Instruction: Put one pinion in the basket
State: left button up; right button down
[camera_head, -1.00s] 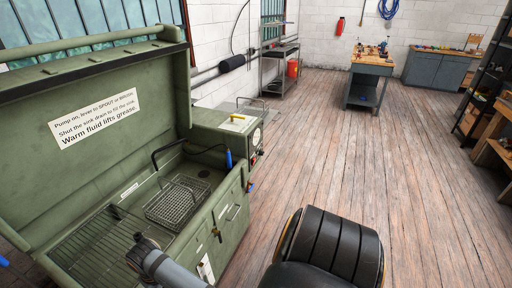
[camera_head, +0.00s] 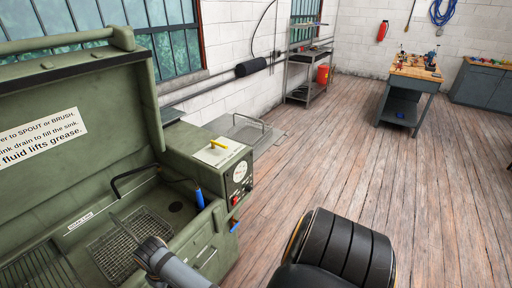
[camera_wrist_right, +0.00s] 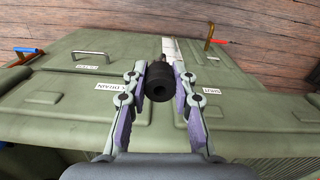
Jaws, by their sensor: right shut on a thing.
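A dark, short cylindrical pinion (camera_wrist_right: 158,86) with a thinner shaft is held between the two fingers of my right gripper (camera_wrist_right: 160,66) in the right wrist view. It is held in the air in front of the green parts washer. A wire mesh basket (camera_head: 112,258) sits in the washer's sink in the head view, partly cut off by my grey arm link. The right gripper's fingers cannot be made out clearly in the head view. My left gripper is not in view.
The green parts washer (camera_head: 62,78) stands at left with its lid up. Its control box (camera_head: 215,160) has a gauge. A workbench (camera_head: 415,72) and shelf cart (camera_head: 305,60) stand further back. The wooden floor at right is clear.

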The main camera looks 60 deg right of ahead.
aim_at(247, 142)
jog(key=k+l, duration=0.1)
jog(key=l, duration=0.35)
jog(key=l+u, duration=0.1)
jog(key=l, duration=0.35)
jog(key=k+l, duration=0.15)
jog(key=l, duration=0.25)
jog(key=k+l+u, duration=0.1)
jog(key=l, duration=0.35)
jog(key=k+l, duration=0.1)
jog(key=l, duration=0.3)
jog(key=k+l+u, duration=0.1)
jog(key=l, duration=0.35)
jog(key=k+l, duration=0.1)
jog(key=l, duration=0.3)
jog(key=k+l+u, duration=0.1)
jog(key=l, duration=0.3)
